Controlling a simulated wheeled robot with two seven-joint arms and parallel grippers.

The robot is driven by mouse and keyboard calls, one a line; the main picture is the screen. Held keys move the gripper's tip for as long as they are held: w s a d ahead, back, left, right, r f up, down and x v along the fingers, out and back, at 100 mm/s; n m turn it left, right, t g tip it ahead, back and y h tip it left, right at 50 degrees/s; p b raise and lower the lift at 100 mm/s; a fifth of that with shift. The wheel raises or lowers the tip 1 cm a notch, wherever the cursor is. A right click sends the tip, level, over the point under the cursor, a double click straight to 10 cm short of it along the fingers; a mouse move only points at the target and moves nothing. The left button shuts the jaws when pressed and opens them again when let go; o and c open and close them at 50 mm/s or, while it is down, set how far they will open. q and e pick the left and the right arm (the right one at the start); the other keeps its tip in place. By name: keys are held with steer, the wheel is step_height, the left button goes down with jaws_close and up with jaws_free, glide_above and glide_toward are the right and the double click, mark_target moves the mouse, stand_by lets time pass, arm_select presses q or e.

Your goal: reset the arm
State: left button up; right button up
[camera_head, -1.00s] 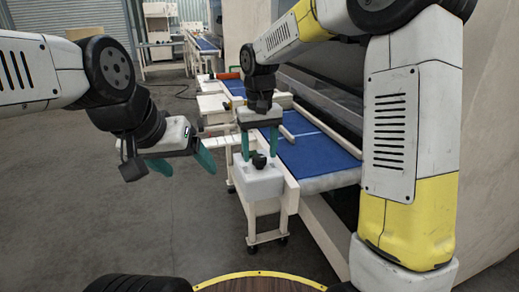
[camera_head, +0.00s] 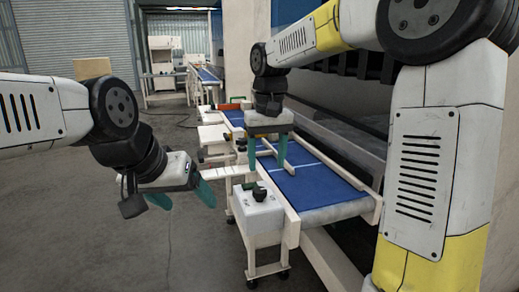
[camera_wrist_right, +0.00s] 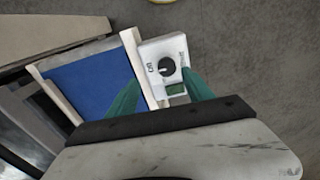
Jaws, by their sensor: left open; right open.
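My right gripper (camera_head: 267,152) hangs with its green fingers pointing down, apart and empty, above the near end of the blue conveyor and its white control box. In the right wrist view its fingers (camera_wrist_right: 160,98) frame the edge of the white control box (camera_wrist_right: 163,62), which has a black knob (camera_wrist_right: 166,66). The same box (camera_head: 260,214) shows below the right gripper in the head view. My left gripper (camera_head: 184,196) is on the left over bare floor, its green fingers apart and nothing between them.
The blue conveyor belt (camera_head: 318,190) runs back beside a dark machine on the right. White side rails (camera_head: 292,226) edge it. A further bench (camera_head: 165,62) and conveyor stand at the back. The grey floor (camera_head: 120,235) at left is clear.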

steer(key=s+d+m+t+y, duration=0.1)
steer(key=s+d+t, duration=0.1)
steer(key=s+d, duration=0.4)
steer(key=s+d+m+t+y, duration=0.1)
steer(key=s+d+t, duration=0.2)
steer(key=s, duration=0.9)
steer(key=d, duration=0.3)
steer(key=shift+d+m+t, duration=0.15)
steer(key=shift+m+t, duration=0.15)
steer(key=shift+f, duration=0.1)
